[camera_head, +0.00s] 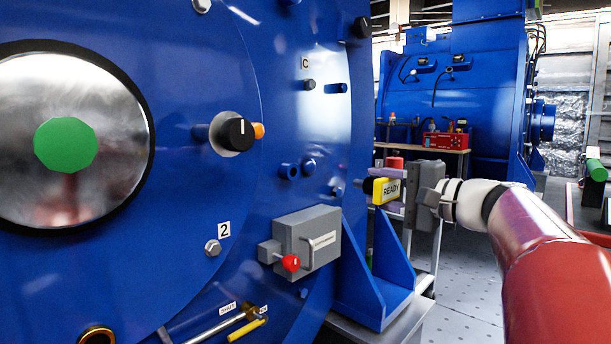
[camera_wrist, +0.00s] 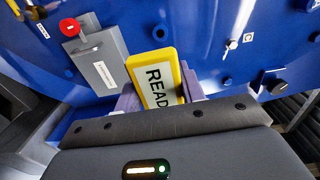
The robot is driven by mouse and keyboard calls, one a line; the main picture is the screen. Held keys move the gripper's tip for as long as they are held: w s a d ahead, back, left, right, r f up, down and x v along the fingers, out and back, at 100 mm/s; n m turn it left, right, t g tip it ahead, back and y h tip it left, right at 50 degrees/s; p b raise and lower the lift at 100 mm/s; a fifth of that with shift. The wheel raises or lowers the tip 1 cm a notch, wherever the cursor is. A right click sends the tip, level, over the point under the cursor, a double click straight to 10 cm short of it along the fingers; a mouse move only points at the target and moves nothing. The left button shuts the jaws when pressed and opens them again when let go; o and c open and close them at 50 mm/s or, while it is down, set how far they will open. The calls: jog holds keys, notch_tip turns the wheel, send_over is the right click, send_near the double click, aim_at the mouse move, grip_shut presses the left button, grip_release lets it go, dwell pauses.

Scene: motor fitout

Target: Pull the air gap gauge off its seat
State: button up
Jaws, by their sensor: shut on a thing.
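The air gap gauge (camera_head: 384,191), as I take it, is a yellow block with a white face reading READY. In the head view it is right of the blue motor housing, above a blue bracket. My gripper (camera_head: 397,181) reaches it from the right and is shut on it. In the wrist view the gauge (camera_wrist: 158,84) stands between the two purple-grey fingers of my gripper (camera_wrist: 157,98). A short dark stub shows at its left in the head view. I cannot tell whether the gauge touches its seat, as that contact is hidden.
A grey box (camera_head: 308,240) with a red knob is on the housing, left of and below the gauge. The blue bracket (camera_head: 375,280) juts out below it. A black knob (camera_head: 238,134) sticks out further left. Open floor (camera_head: 465,270) lies beyond my arm.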

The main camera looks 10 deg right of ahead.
jog(key=v, duration=0.9)
dwell(0.3)
jog(key=w+a+f+n+g+y, duration=0.1)
jog(key=w+f, duration=0.5)
jog(key=f, duration=0.7)
jog(key=w+a+f+n+g+y, duration=0.15)
jog(key=w+f, duration=0.35)
jog(key=f, duration=0.8)
jog(key=s+a+f+g+y, duration=0.1)
jog(key=a+f, duration=0.3)
jog(key=f, duration=0.4)
jog(key=s+a+f+n, duration=0.1)
jog(key=a+f, duration=0.4)
jog(key=f, duration=0.3)
jog(key=a+f+g+y, duration=0.1)
jog(key=a+f, duration=0.3)
jog(key=f, duration=0.4)
notch_tip(320, 180, up, 8)
jog(key=p, duration=1.3)
jog(key=shift+f+p, duration=0.25)
jog(key=shift+p, duration=0.05)
